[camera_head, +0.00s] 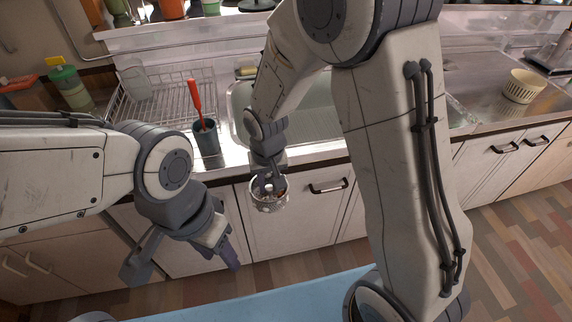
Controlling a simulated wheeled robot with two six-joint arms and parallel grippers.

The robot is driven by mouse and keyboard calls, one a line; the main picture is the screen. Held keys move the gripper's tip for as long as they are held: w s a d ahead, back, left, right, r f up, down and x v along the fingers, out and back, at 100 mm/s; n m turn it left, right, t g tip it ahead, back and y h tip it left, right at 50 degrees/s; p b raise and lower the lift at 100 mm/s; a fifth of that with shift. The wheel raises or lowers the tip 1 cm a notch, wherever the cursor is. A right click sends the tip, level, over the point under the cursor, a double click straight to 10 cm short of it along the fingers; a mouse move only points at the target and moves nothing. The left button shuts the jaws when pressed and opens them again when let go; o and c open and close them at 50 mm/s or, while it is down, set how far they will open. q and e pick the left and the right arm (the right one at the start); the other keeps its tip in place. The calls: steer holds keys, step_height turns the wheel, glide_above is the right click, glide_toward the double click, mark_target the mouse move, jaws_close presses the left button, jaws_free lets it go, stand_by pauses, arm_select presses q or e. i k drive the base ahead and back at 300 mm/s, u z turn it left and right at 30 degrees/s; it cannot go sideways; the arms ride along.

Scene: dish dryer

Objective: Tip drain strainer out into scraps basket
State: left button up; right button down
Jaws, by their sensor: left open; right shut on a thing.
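The drain strainer (268,205) is a small round metallic cup with bits of scraps visible inside. My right gripper (268,184) points down and is shut on it, holding it in the air in front of the cabinet doors, below the counter's front edge. The strainer looks roughly upright. A cream slotted basket (521,86), which looks like the scraps basket, stands on the counter at the far right, well away from the strainer. My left gripper (183,262) is open and empty at the lower left, its fingers spread.
The sink (315,118) is partly hidden behind my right arm. A dark cup (206,140) with a red-handled brush (195,98) stands left of it, near a wire dish rack (165,95). Bottles stand at the far left. The counter around the basket is mostly clear.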

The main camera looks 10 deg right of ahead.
mark_target(521, 86)
steer(key=z, duration=3.35)
steer(key=k, duration=1.55)
steer(key=u, duration=1.2)
steer(key=i, duration=1.7)
